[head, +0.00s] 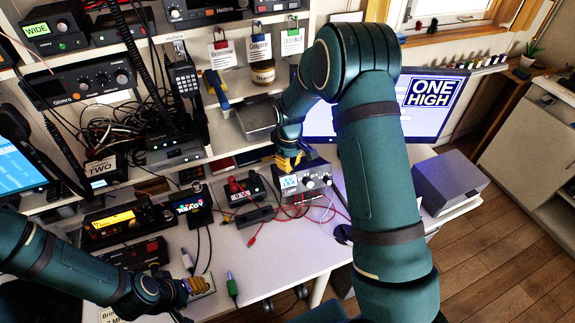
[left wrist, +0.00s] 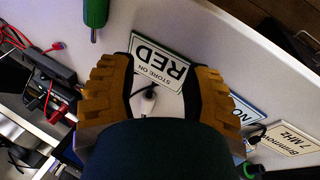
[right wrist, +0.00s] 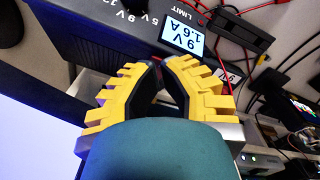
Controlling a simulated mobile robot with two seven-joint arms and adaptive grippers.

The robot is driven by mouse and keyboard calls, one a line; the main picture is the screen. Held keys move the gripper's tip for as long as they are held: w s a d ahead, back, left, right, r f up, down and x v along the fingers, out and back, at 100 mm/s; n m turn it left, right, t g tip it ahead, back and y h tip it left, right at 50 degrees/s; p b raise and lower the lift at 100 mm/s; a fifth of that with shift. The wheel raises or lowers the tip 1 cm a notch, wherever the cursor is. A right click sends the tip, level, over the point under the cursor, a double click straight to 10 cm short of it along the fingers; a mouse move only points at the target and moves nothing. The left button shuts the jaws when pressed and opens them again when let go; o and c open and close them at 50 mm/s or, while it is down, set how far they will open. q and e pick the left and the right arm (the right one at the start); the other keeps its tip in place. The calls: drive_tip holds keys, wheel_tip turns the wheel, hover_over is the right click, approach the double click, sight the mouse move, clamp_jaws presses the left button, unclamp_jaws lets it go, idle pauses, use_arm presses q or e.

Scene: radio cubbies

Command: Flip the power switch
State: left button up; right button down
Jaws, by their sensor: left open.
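A grey power supply box (head: 302,180) with knobs and a small lit display stands on the desk. In the right wrist view its display (right wrist: 183,37) reads 9 V, 1.6 A. I cannot make out a power switch; the gripper hides part of the box. My left gripper (head: 202,285) is open at the desk's front left. In the left wrist view its fingers (left wrist: 158,78) are either side of a white piece with a cable, near a "STORE ON RED" card (left wrist: 162,66).
A monitor (head: 425,105) stands behind my right arm, with a dark grey box (head: 449,182) to its right. Red and black leads and a black power strip (head: 254,217) lie in front of the supply. Radios (head: 125,220) fill the left side, and a green-handled tool (head: 231,285) lies near my left gripper.

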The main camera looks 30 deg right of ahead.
use_arm(q)
drive_tip(key=shift+r+p, duration=1.75)
drive_tip(key=shift+r, duration=0.2)
use_arm(e)
drive_tip(key=shift+r, duration=2.95)
